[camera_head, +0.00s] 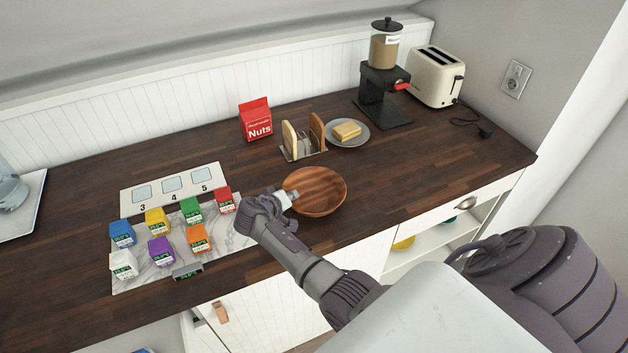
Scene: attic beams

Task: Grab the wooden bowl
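The wooden bowl (322,188) stands upright on the dark wooden counter, right of the middle of the head view. It is round, reddish brown and looks empty. My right gripper (288,198) is at the bowl's left rim, with its fingertips overlapping the rim in the picture. The fingers are small and partly hidden by the gripper's own body, so I cannot tell whether they are open, shut, or touching the rim. My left gripper is not in view.
Several coloured small boxes (160,250) stand on a marble board (215,236) left of my gripper, below a numbered panel (130,205). Behind the bowl are a toast rack (304,150), a plate with bread (360,141) and a Nuts packet (256,121). Counter right of the bowl is clear.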

